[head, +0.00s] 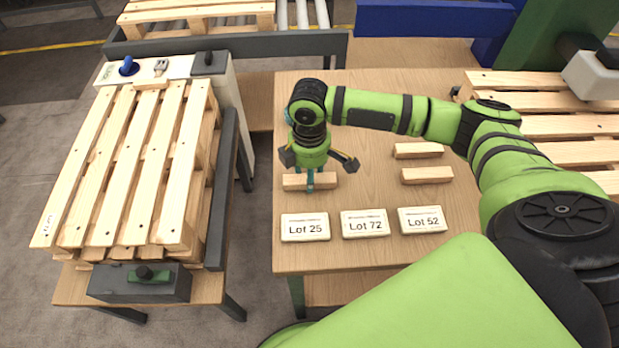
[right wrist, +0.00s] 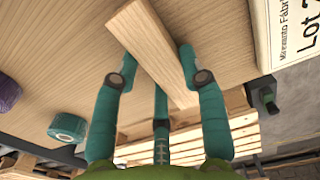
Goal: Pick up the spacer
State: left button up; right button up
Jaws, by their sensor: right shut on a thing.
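A light wooden spacer block (head: 296,182) is under my right gripper (head: 310,176) on the left part of the wooden table. In the right wrist view the same spacer (right wrist: 150,45) runs between the teal fingers of the gripper (right wrist: 155,68), with fingers on both its long sides. The right gripper is shut on it. I cannot tell whether the block touches the table or is slightly raised. Two more wooden spacers, one farther back (head: 418,150) and one nearer (head: 427,175), lie to the right. My left gripper is not in view.
Plates Lot 25 (head: 305,227), Lot 72 (head: 364,223) and Lot 52 (head: 422,220) lie along the table's front (head: 340,257). A pallet stack (head: 130,165) stands left, another pallet (head: 540,125) right. A teal roll (right wrist: 68,127) and a purple roll (right wrist: 8,93) are near the gripper.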

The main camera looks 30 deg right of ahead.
jog(key=shift+w+r, duration=0.1)
jog(key=shift+r, duration=2.1)
jog(key=s+a+r, duration=0.5)
jog(key=a+r, duration=0.1)
jog(key=a, duration=0.4)
jog(key=shift+a+r+b, duration=0.3)
jog(key=shift+r, duration=0.05)
